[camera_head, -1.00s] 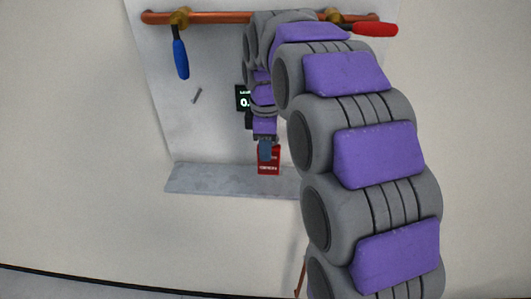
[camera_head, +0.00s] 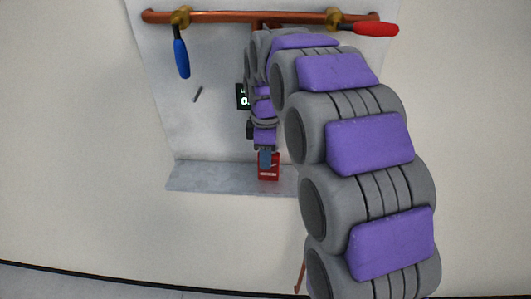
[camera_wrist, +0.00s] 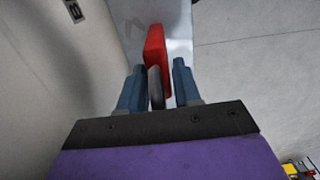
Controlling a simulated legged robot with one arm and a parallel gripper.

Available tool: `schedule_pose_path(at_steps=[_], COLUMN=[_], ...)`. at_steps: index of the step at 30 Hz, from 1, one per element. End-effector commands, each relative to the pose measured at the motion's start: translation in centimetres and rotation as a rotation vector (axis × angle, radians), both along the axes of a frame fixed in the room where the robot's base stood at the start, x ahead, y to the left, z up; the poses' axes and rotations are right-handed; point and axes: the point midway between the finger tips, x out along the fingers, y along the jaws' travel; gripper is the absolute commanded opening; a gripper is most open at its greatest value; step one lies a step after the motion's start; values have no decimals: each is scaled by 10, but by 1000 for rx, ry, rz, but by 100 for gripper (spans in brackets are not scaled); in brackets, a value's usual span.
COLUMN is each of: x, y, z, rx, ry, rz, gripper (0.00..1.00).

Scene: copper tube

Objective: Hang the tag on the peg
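The red tag (camera_head: 269,173) is upright at the front of the grey shelf, under my gripper (camera_head: 267,154). In the wrist view the red tag (camera_wrist: 156,52) shows beyond my gripper (camera_wrist: 158,75). A grey rounded piece (camera_wrist: 155,88) stands between the two blue fingers, close to the left one. A gap shows on its right, so the fingers look open around it and not clamped. A short grey peg (camera_head: 197,94) sticks out of the white panel, up and left of the tag, with nothing on it.
A copper tube (camera_head: 225,17) runs along the top of the panel. It carries a valve with a blue handle (camera_head: 181,57) at left and one with a red handle (camera_head: 376,29) at right. A small dark display (camera_head: 242,97) is partly hidden by my arm. The shelf (camera_head: 205,176) is bare at left.

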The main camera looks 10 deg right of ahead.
Motion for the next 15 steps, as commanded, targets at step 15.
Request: schedule_pose_path(at_steps=[15], x=[0], y=[-1], z=[2], rx=[-1], ry=[0], rz=[-2], gripper=[51])
